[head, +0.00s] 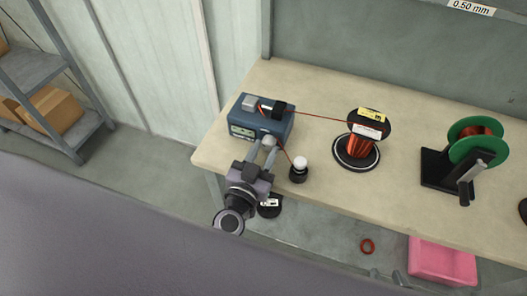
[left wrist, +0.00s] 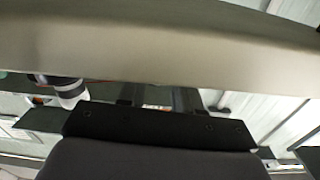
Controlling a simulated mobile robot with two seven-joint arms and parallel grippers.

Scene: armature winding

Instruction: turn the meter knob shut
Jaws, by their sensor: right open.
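The meter (head: 282,122) is a blue-grey box at the table's left end, with a pale display (head: 242,131) on its front. My left gripper (head: 263,146) is at the right part of that front. Its two grey fingers are a little apart, and the tips hide any knob there. I cannot tell whether they touch or grip it. In the left wrist view the fingers (left wrist: 157,97) show apart, and their ends are lost against a broad beige surface. My right gripper (head: 387,275) shows only as open grey fingertips at the bottom edge, away from the meter.
A white-topped black post (head: 299,170) stands close right of my left gripper. A copper wire spool (head: 360,146) and a green spool on a stand (head: 474,145) stand farther right. A pink bin (head: 442,262) and a copper ring (head: 367,246) lie below the table's front edge.

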